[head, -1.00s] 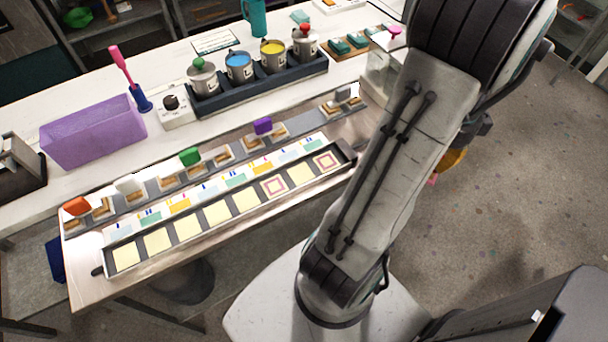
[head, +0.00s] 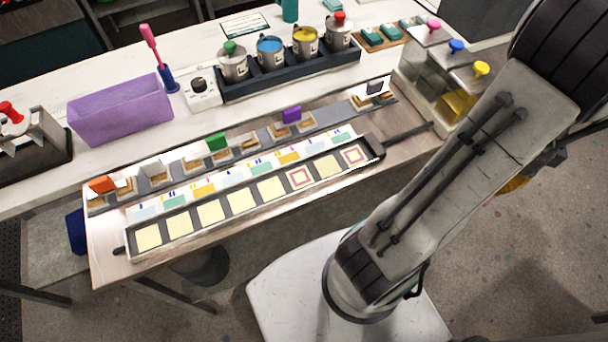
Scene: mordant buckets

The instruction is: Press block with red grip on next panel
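A block with an orange-red grip (head: 102,185) stands at the left end of the grey rack on the wooden bench. Other blocks in that rack have a white grip (head: 152,168), a green grip (head: 216,141), a purple grip (head: 291,115) and a dark grey grip (head: 375,87). In front lies a long dark tray (head: 374,146) of square panels. The other panels, such as the leftmost panel (head: 148,236), are plain cream. My gripper is out of view.
A strip of coloured cards (head: 204,189) lies between rack and tray. Behind are a purple bin (head: 120,112), paint cans in a dark holder (head: 290,78) and a stand with a red knob (head: 35,148). Clear containers with coloured knobs (head: 418,62) stand at the right.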

